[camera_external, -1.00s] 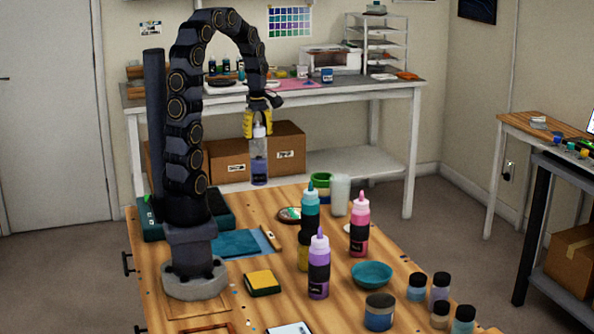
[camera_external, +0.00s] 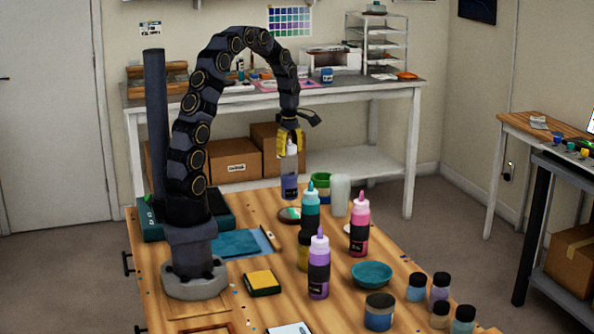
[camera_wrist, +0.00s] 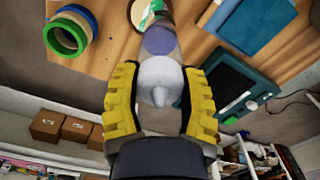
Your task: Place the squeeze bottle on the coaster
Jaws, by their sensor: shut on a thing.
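The squeeze bottle (camera_external: 289,180) is clear with a white cap and a purple-blue band. My gripper (camera_external: 289,145) is shut on its upper part and holds it upright above the table. In the wrist view the bottle (camera_wrist: 158,72) sits between the yellow fingers (camera_wrist: 160,103), with its cap toward the camera. A round coaster with a teal and white pattern (camera_external: 291,214) lies on the table just below the bottle; the wrist view shows part of it (camera_wrist: 143,12) beyond the bottle's base. The bottle looks apart from it, though the exact gap is unclear.
Teal (camera_external: 310,212), pink (camera_external: 359,225) and purple (camera_external: 319,265) bottles stand right and in front of the coaster. A blue cloth (camera_external: 236,244) lies to the left.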

